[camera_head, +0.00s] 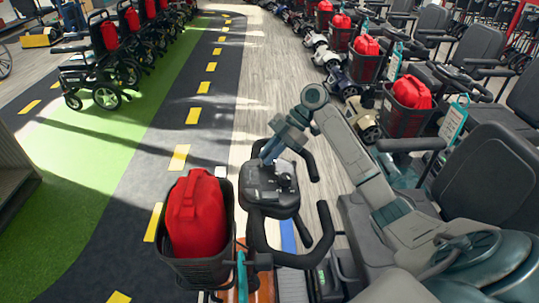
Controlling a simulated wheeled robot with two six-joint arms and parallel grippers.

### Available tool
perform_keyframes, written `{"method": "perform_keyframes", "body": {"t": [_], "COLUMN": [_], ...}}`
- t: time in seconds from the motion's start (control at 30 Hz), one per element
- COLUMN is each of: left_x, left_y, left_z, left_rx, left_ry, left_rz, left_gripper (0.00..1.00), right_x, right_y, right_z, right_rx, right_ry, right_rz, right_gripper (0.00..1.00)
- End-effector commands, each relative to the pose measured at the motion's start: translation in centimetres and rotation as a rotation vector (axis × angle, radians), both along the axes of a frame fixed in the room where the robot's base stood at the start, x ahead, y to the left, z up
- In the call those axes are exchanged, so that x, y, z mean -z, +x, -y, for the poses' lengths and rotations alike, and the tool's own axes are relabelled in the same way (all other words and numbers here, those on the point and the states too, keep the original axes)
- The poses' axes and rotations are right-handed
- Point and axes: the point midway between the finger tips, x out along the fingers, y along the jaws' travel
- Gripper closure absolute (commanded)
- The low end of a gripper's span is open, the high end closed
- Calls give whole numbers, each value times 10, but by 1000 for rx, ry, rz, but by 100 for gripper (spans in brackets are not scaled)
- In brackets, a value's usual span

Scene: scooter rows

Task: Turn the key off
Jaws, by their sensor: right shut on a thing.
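The scooter's black control console (270,187) is in the lower middle of the head view, between its looped black handlebars. My right gripper (270,155) reaches in from the right and points down at the console's far edge. Its fingers are shut on the key, which is too small and covered to make out. I cannot tell which way the key is turned. My left gripper is not in view.
A black front basket (190,272) with a red bag (195,213) stands left of the console. Parked scooters with red bags and grey seats (494,165) line the right. Wheelchairs (100,65) stand on the green strip at left. The marked lane (190,130) is clear.

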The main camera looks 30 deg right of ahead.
Motion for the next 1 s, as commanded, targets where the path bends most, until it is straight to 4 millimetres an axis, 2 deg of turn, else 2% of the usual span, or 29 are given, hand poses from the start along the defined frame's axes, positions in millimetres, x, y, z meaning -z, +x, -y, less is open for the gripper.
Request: {"method": "perform_keyframes", "body": {"t": [0.23,0.67,0.7,0.77,1.0], "left_x": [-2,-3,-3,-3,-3], "left_y": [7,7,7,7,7], "left_z": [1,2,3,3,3], "left_rx": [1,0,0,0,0], "left_ry": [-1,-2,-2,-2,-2], "left_rz": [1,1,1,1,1], "left_gripper": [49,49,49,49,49], "right_x": [-1,-1,-1,-1,0], "right_y": [0,0,0,0,-1], "right_z": [0,0,0,0,0], "right_rx": [-51,-58,-58,-58,-58], "right_ry": [-5,-6,-6,-6,-6], "right_rz": [9,10,10,10,9], "right_gripper": [100,100,78,66,64]}}
